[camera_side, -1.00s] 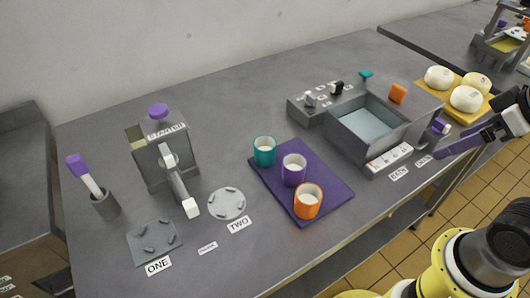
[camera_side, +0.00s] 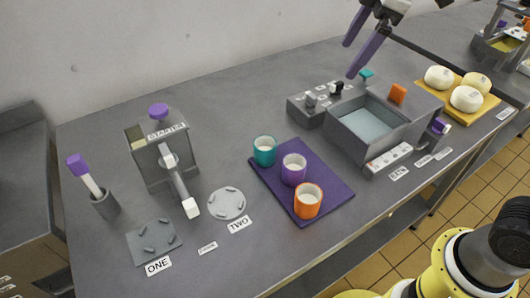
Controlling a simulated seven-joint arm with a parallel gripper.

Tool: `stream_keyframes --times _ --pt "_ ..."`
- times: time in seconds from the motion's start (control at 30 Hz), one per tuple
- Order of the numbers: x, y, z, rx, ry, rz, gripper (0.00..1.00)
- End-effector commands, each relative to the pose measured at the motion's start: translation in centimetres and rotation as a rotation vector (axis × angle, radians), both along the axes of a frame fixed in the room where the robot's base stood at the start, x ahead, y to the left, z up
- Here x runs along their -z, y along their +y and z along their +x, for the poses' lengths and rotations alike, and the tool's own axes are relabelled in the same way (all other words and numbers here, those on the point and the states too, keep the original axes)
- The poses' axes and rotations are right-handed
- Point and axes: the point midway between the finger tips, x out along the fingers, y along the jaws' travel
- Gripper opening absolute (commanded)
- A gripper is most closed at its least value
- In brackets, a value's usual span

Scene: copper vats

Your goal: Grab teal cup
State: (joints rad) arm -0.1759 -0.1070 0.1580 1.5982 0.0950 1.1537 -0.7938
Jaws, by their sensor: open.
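The teal cup (camera_side: 264,151) stands upright at the back left corner of a purple mat (camera_side: 327,191), with something white inside it. A purple cup (camera_side: 293,170) and an orange cup (camera_side: 308,201) stand in a row with it on the same mat, also with white contents. My gripper (camera_side: 351,60) has purple fingers that are spread open and empty. It is up at the top of the picture, above and behind the grey bath unit, well to the right of and apart from the teal cup.
A yellow board (camera_side: 484,99) holds white rounds. The starter dispenser (camera_side: 160,150) and a holder (camera_side: 105,205) stand left. Table behind the cups is clear.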

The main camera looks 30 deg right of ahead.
Motion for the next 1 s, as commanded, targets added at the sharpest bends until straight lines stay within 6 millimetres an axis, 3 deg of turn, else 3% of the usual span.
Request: stream_keyframes --times 0.03,0.1,0.3,0.5,0.67,1.0 --pt "1.1 1.5 2.0 -0.05 0.029 -0.008 0.99" --pt "2.6 3.4 4.3 -0.112 0.06 -0.017 0.99" --pt "8.1 8.1 8.4 -0.205 0.151 -0.033 0.99" --pt "12.2 10.1 8.7 -0.24 0.224 -0.051 0.99" --pt "14.0 10.6 8.6 -0.247 0.232 -0.054 0.99" --pt "19.7 11.4 8.9 -0.246 0.229 -0.053 0.99"
